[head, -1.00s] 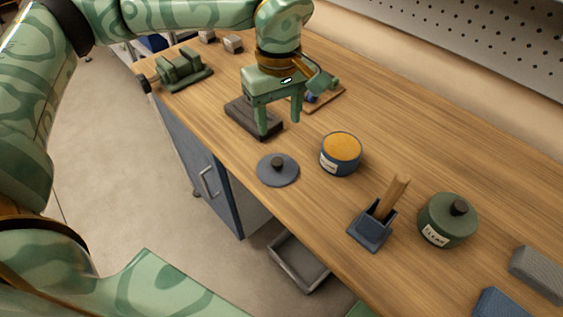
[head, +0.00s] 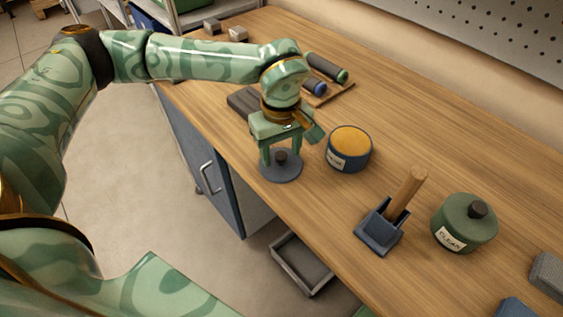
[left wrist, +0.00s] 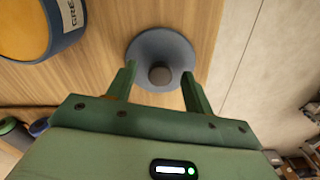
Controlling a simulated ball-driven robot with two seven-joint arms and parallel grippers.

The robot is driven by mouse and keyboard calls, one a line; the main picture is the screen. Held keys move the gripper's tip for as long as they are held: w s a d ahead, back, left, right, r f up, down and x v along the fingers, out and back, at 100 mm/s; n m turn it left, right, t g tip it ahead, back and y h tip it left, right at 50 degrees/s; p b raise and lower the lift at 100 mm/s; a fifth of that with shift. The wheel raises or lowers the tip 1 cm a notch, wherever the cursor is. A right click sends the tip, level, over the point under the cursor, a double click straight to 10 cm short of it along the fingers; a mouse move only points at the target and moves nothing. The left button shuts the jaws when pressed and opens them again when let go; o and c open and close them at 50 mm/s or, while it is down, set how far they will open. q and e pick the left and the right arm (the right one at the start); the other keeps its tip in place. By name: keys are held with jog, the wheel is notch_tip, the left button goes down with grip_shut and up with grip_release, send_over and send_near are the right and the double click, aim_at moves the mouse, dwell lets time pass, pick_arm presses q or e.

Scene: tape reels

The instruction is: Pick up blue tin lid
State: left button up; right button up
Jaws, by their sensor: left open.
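The blue tin lid (head: 281,172) lies flat on the workbench near its front edge. It is a blue-grey disc with a dark knob on top. In the left wrist view the lid (left wrist: 161,47) shows ahead of the fingers, with its knob between their lines. My left gripper (head: 282,157) is open over the lid, its two fingers on either side of the knob. In the left wrist view my left gripper (left wrist: 158,82) is empty. I cannot tell whether the fingers touch the lid. My right gripper is not in view.
An open blue tin (head: 349,150) with orange contents stands just right of the lid. A blue holder (head: 380,229) with a wooden handle and a green lidded tin (head: 464,222) stand further right. A dark block (head: 245,103) lies behind my gripper.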

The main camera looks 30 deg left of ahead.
pick_arm(q)
jog(key=shift+r, duration=0.1)
jog(key=c, duration=1.1)
